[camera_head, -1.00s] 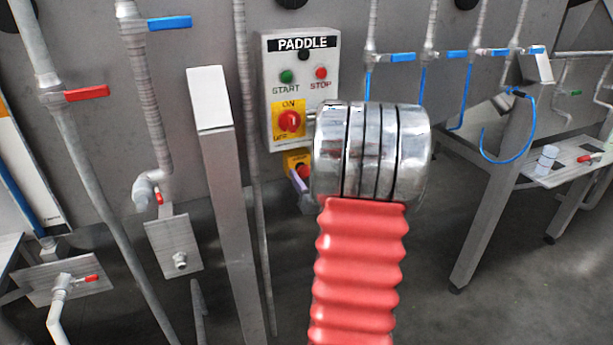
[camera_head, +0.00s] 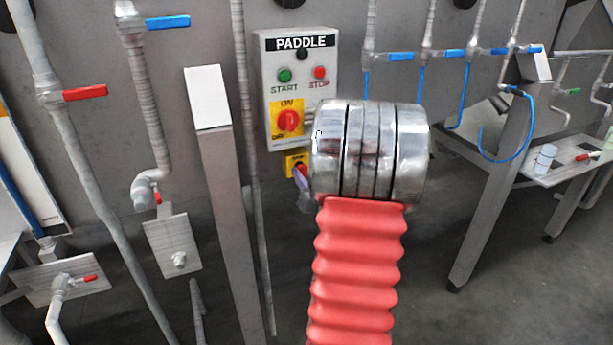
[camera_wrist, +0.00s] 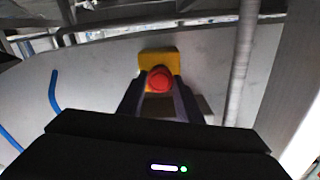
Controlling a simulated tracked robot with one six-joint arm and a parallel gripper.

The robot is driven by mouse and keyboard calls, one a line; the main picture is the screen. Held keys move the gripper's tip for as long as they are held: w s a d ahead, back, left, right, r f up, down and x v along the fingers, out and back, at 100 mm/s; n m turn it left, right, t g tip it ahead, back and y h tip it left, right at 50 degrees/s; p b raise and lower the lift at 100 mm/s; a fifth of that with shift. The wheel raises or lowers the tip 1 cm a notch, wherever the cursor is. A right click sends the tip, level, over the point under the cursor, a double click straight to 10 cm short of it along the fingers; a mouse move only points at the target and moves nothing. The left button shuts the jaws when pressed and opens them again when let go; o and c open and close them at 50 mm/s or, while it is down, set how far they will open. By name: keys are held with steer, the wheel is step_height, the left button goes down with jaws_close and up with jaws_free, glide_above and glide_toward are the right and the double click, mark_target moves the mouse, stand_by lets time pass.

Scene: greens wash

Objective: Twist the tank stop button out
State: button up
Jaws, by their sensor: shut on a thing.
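The tank stop button is a red mushroom head on a yellow box (camera_head: 292,162), just below the grey PADDLE panel. In the wrist view the red button (camera_wrist: 160,79) sits between my two fingers, in front of the yellow plate (camera_wrist: 158,57). My gripper (camera_wrist: 160,92) is shut on the button, one dark finger on each side. In the head view my gripper (camera_head: 301,179) shows only in part at the button; my arm's metal joint and red sleeve hide the rest.
The PADDLE panel (camera_head: 298,90) above carries a green START button (camera_head: 285,75), a red STOP button (camera_head: 320,72) and a red ON/OFF knob (camera_head: 289,121). A steel post (camera_head: 222,200) and vertical pipes stand left of it. Blue-handled valves (camera_head: 401,57) are at right.

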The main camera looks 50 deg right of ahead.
steer(key=shift+m, duration=0.3)
steer(key=m, duration=0.4)
steer(key=shift+s+m, duration=0.1)
steer(key=shift+m, duration=1.4)
steer(key=shift+d, duration=0.1)
steer(key=o, duration=1)
